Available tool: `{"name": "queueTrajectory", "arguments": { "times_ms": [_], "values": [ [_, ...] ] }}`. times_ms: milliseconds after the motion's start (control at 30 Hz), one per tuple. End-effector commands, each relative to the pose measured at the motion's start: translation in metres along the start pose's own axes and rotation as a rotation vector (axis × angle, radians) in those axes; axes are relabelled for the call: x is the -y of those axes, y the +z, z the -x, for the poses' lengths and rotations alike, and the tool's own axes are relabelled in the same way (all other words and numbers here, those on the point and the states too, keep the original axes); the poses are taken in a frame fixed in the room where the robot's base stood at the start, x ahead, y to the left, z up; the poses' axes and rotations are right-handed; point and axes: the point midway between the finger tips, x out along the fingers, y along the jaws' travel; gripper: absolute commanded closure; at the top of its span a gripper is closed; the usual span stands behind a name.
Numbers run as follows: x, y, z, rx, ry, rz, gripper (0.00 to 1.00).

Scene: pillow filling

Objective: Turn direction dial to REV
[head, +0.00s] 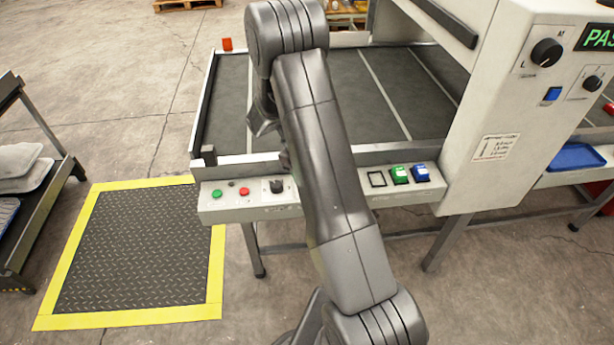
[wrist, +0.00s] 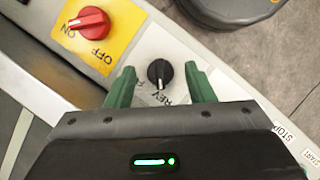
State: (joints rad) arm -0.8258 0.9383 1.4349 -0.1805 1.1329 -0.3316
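The direction dial (wrist: 160,73) is a black knob on the light panel. In the wrist view its pale pointer mark is toward the lower side, near the printed REV label (wrist: 168,93); I cannot tell exactly which label it lines up with. My gripper (wrist: 159,69) is open, with one green finger on each side of the dial and a visible gap on both sides. Its height above the panel is unclear. In the head view the dial (head: 276,186) shows just left of my arm, which hides most of the gripper.
A red ON/OFF rotary switch (wrist: 88,25) on a yellow plate is close to the dial. Green (head: 216,194) and red (head: 244,191) buttons sit left of it in the head view. Lit green (head: 399,174) and blue (head: 420,173) buttons are farther right. A yellow-edged floor mat (head: 135,250) lies left.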

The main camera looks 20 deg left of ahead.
Motion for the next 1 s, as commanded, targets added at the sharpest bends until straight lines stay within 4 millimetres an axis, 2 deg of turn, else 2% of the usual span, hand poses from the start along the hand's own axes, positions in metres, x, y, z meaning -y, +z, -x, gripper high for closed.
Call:
{"name": "queueTrajectory", "arguments": {
  "times_ms": [200, 333, 467, 800, 1000],
  "values": [
    [0.0, 0.0, 0.001, 0.0, 0.0, -0.001, 0.51],
    [0.0, -0.001, 0.012, -0.003, 0.001, -0.001, 0.51],
    [0.0, -0.001, 0.036, -0.004, 0.001, -0.001, 0.51],
    [0.0, -0.001, 0.111, -0.003, 0.001, 0.0, 0.51],
    [0.0, 0.0, 0.133, -0.001, 0.0, 0.0, 0.51]
  ]
}}
